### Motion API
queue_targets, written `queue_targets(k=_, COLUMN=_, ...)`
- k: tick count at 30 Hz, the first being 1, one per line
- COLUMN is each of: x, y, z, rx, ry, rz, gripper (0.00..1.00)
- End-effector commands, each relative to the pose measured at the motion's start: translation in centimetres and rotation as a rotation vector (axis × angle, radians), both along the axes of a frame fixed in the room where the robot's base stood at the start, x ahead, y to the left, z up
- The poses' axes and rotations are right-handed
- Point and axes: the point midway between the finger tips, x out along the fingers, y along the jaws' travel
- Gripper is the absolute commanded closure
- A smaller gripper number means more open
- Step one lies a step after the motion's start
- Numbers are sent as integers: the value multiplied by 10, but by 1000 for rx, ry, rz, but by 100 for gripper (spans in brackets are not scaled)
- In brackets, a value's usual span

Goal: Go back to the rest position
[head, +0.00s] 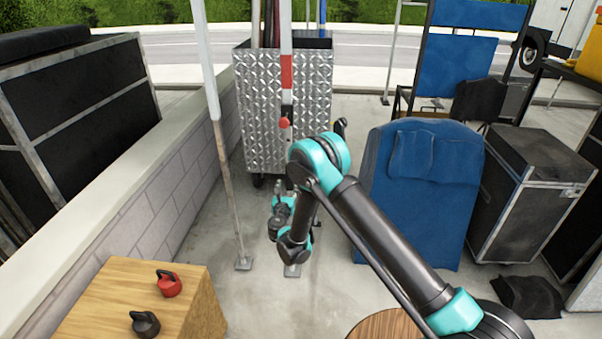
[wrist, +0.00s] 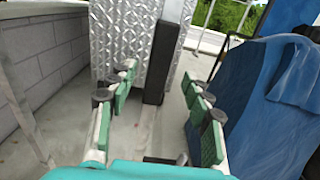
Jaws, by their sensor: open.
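My gripper (head: 283,188) is in the middle of the head view, at the end of my teal and black arm, which reaches out low in front. In the wrist view, the gripper (wrist: 160,85) has its green-padded fingers spread wide apart, with nothing clamped between them. A red and white pole (head: 287,72) stands upright just beyond it. In the wrist view, a post with a black section (wrist: 163,62) shows in the gap between the fingers. I cannot tell how deep it is between them. My arm partly hides the lower pole in the head view.
A diamond-plate metal cart (head: 255,110) stands behind the pole. A white and rusty pole (head: 226,180) is to the left. A wooden box (head: 110,290) carries red (head: 168,284) and black (head: 145,324) kettlebell-shaped objects. A blue covered item (head: 425,205) and black case (head: 530,190) stand right.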

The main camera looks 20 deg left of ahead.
Motion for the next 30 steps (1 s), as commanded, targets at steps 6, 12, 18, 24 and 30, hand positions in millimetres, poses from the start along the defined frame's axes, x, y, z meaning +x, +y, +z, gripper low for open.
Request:
queue_targets(k=6, x=7, y=-10, z=6, rx=27, ry=18, rz=-18, gripper=50)
queue_targets(k=12, x=40, y=-70, z=42, rx=205, ry=128, rz=-132, gripper=50)
queue_targets(k=18, x=66, y=-160, z=84, rx=477, ry=262, rz=-304, gripper=50)
queue_targets(k=24, x=68, y=-253, z=118, rx=760, ry=369, rz=-490, gripper=50)
queue_targets(k=30, x=46, y=-341, z=142, rx=1049, ry=446, rz=-682, gripper=50)
